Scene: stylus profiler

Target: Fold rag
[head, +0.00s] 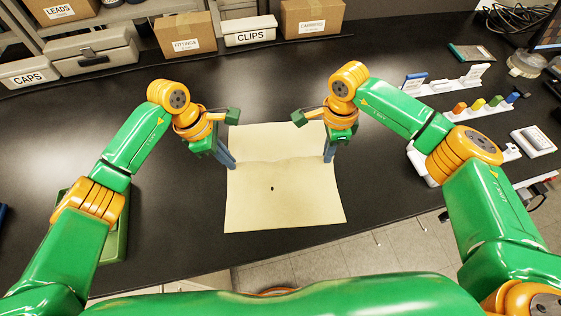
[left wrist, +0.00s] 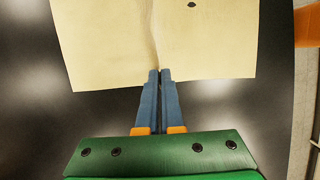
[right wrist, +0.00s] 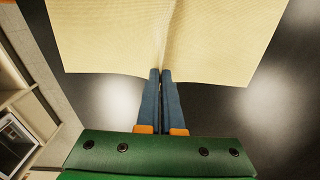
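The rag (head: 284,205) is a pale yellow cloth lying on the black bench, with a small dark spot near its middle. A raised crease runs across it between my two grippers. My left gripper (head: 231,163) is at the rag's left edge, and my right gripper (head: 328,158) is at its right edge. In the left wrist view, the closed fingers (left wrist: 160,74) meet the rag (left wrist: 110,40) at the end of the crease and pinch its edge. In the right wrist view, the closed fingers (right wrist: 160,74) pinch the opposite edge of the rag (right wrist: 220,40) likewise.
Boxes labelled FITTINGS (head: 184,35), CLIPS (head: 249,31) and CARRIERS (head: 311,17) stand along the back. A green tray (head: 117,240) lies partly behind my left arm. Racks with coloured pieces (head: 480,107) stand at the right. The bench around the rag is clear.

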